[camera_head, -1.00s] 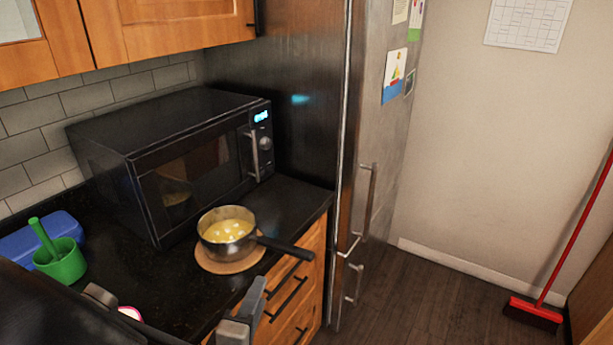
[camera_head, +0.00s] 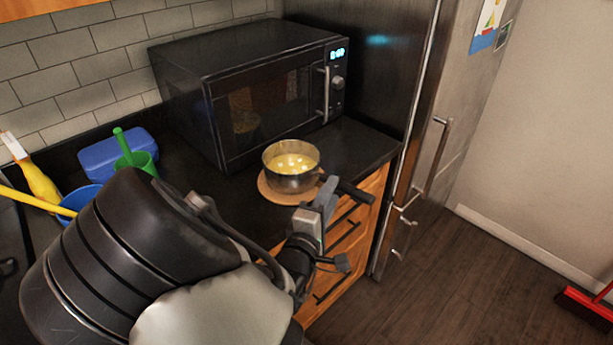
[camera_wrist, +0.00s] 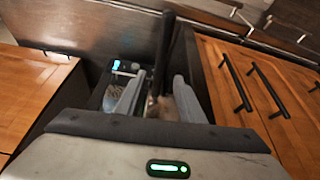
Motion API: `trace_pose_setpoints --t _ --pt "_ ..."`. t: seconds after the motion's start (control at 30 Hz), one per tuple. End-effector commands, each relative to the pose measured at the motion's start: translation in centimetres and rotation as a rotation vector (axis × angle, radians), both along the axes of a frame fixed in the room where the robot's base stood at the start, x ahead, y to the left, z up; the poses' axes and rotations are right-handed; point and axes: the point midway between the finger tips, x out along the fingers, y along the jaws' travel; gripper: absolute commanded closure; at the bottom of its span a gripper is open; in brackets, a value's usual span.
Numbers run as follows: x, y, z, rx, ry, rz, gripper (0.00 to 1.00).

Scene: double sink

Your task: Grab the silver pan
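The silver pan (camera_head: 291,181) stands upright on a round brown trivet (camera_head: 271,193) in front of the microwave. It holds yellow contents with pale cubes. Its dark handle (camera_head: 350,191) points to the lower right, past the counter's front edge. My gripper (camera_head: 320,205) is at the near side of the handle, close to the pan. In the wrist view my gripper (camera_wrist: 159,80) has its fingers apart, and the dark handle (camera_wrist: 166,45) shows between them. I cannot tell whether a finger touches it. My gripper partly hides the handle's base.
The black microwave (camera_head: 265,105) stands right behind the pan. The tall fridge (camera_head: 410,110) is to the right. Wooden drawers (camera_head: 340,245) lie below the counter edge.

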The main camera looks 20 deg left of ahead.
Motion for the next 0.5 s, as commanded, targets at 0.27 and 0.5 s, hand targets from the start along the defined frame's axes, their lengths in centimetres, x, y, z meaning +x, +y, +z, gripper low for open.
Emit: trace_pose_setpoints --t 0.27,0.5 --pt "3.4 -0.2 0.1 0.0 -0.002 -0.003 0.65" --pt "5.1 0.0 0.1 0.0 0.0 0.0 0.65"
